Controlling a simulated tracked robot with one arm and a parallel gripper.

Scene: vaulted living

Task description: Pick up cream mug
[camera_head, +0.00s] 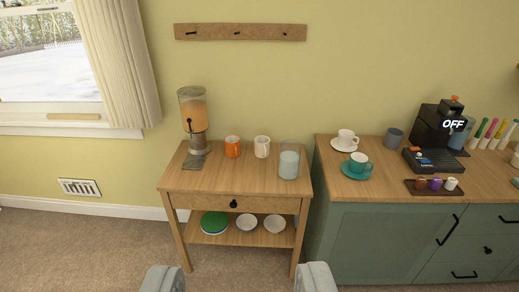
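A cream mug (262,147) stands upright on the small wooden side table (180,180), near the wall. An orange mug (232,147) stands just left of it. A clear glass container with pale contents (289,163) stands to its right and nearer to me. My gripper (239,279) shows at the bottom edge as two grey fingers set wide apart, open, with only carpet and table legs showing between them. It is well short of the table and apart from the mug.
A drink dispenser (193,115) stands at the table's left. Bowls (247,222) and green-topped plates (214,222) sit on its lower shelf. Carpet (80,245) at left is clear.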

